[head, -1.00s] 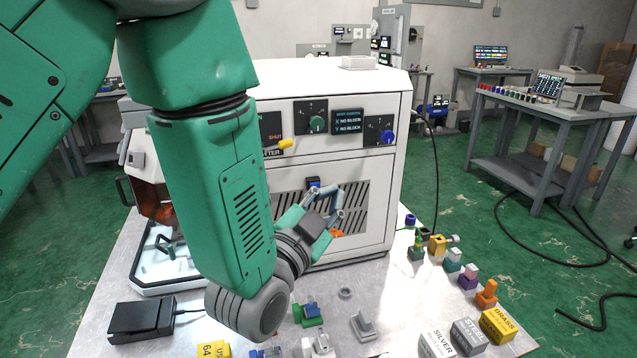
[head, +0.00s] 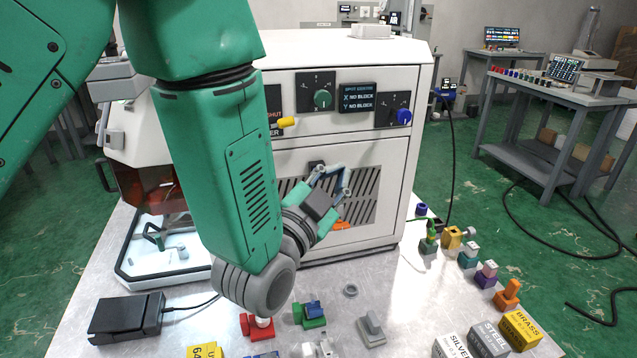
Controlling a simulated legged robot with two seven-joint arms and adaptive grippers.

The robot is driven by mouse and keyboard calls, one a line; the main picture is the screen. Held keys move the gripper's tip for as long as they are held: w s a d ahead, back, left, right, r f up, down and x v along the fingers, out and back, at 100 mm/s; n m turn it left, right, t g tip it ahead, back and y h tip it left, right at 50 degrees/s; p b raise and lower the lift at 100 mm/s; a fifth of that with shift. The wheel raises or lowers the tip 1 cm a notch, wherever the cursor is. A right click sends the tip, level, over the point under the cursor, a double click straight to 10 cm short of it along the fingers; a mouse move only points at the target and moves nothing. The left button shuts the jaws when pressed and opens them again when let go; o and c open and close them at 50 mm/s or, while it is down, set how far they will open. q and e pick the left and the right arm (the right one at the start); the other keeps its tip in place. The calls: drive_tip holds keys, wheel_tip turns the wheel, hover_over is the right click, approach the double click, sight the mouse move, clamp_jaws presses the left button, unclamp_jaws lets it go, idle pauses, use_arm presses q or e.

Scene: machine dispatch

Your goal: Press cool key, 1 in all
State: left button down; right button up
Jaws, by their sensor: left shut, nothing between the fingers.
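A white machine (head: 400,160) stands on the table. Its front panel has a green knob (head: 322,99), a blue knob (head: 403,116), a yellow lever (head: 288,122) and a dark display (head: 358,97) reading "NO BLOCK" for X and Y. I cannot read a "cool" label on any key. A small dark part (head: 316,164) sits at the top of the slotted vent (head: 365,200), partly behind my fingers. My left gripper (head: 345,190) is shut and empty in front of the vent; I cannot tell if it touches.
A black pedal box (head: 127,318) is at the table's left front. Small coloured blocks, such as a green one (head: 311,317), lie along the front and right. Labelled blocks, including yellow BRASS (head: 520,330), stand front right.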

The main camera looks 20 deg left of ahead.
use_arm(q)
wheel_tip(320, 180, down, 7)
drive_tip(key=b, duration=0.6)
drive_tip(key=shift+w, duration=0.3)
drive_tip(key=shift+d, duration=0.1)
drive_tip(key=shift+r, duration=0.1)
drive_tip(key=w+a, duration=0.5)
drive_tip(key=w, duration=0.2)
drive_tip(key=shift+w, duration=0.2)
idle(1.0)
